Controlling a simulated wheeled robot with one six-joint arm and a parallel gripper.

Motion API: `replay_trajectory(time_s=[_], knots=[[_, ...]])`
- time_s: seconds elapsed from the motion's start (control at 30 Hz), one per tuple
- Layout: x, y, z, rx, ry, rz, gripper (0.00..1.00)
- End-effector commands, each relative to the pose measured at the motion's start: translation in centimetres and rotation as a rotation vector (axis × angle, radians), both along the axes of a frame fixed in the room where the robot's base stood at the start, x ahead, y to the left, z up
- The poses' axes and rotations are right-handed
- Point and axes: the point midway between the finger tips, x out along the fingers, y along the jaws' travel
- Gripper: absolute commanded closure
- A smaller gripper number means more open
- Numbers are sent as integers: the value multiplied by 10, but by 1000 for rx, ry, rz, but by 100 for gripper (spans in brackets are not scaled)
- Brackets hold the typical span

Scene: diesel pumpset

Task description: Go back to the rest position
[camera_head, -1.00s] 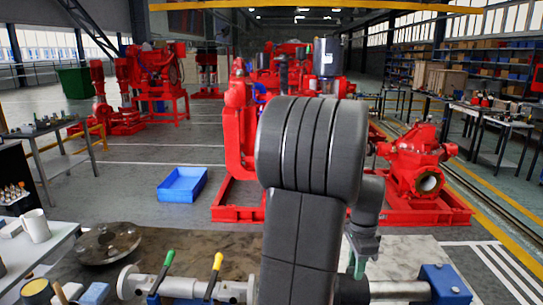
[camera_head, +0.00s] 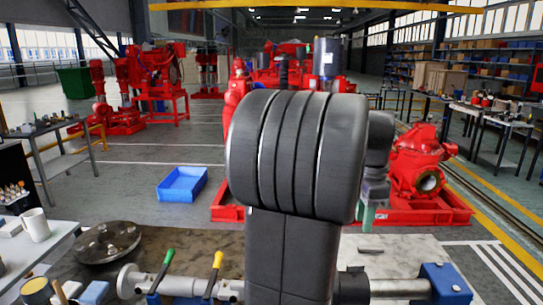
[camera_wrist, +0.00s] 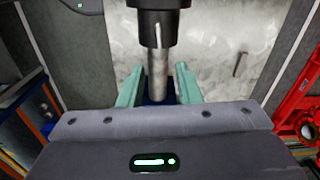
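My gripper (camera_wrist: 158,85) shows in the wrist view with its two teal fingers spread apart and nothing held between them. A metal shaft (camera_wrist: 158,65) with a black collar (camera_wrist: 152,22) lies beyond the fingers, over the light bench top. In the head view my arm fills the middle and hides part of the bench; a small teal part of my gripper (camera_head: 367,216) shows right of it, above the bench. The metal shaft (camera_head: 398,288) also shows there, running into a blue block (camera_head: 445,284).
A blue crate (camera_head: 182,185) lies on the floor beyond. A red pump (camera_head: 420,165) stands at right.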

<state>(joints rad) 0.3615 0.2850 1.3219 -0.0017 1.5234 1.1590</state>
Motion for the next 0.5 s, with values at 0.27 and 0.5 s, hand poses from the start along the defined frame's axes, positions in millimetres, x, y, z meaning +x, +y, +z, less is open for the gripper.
replay_trajectory(time_s=[0.27,0.5], knots=[[-2,1,-64,6,13,0,69],[-2,1,-112,7,15,0,69]])
